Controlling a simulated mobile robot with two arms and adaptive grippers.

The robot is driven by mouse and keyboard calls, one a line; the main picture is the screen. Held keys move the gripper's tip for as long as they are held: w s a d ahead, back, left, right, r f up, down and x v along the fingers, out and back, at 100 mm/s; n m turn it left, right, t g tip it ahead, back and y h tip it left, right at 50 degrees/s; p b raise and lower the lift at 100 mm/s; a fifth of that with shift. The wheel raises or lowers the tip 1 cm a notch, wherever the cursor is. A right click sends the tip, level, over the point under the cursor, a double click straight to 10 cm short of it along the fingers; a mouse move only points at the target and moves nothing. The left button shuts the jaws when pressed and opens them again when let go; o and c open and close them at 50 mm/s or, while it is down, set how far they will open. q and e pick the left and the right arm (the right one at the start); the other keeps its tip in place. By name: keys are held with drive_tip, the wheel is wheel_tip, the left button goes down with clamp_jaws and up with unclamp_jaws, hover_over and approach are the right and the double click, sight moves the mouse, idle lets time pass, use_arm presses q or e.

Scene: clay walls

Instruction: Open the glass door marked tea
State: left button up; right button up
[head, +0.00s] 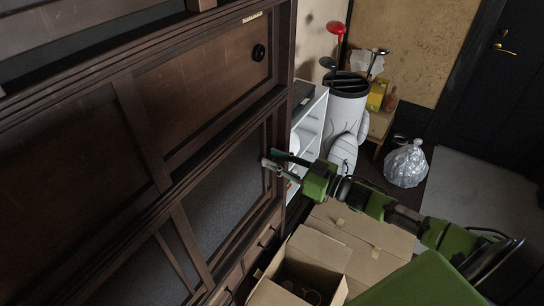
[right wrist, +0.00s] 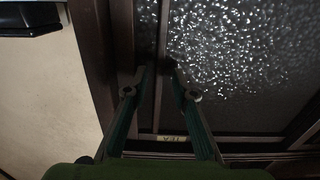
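The glass door (right wrist: 235,70) fills the upper right of the right wrist view, dark-framed with speckled glass. A small label (right wrist: 171,138) on its lower frame seems to read TEA, upside down. In the head view the glass doors (head: 225,195) are in the lower part of the dark wooden cabinet. In the head view this gripper (head: 273,162) is at the cabinet's right end. My left gripper is not in view.
Open cardboard boxes (head: 318,258) stand below my right arm, close to the cabinet's drawers. A white shelf (head: 309,125), a white golf bag (head: 345,115) and a clear plastic bag (head: 405,165) stand behind. Grey floor (head: 480,205) is free at the right, before a dark door (head: 515,75).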

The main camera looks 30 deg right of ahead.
drive_tip(key=shift+w+a, duration=0.3)
drive_tip(key=shift+w, duration=0.2)
clamp_jaws()
drive_tip(key=shift+s+a, duration=0.1)
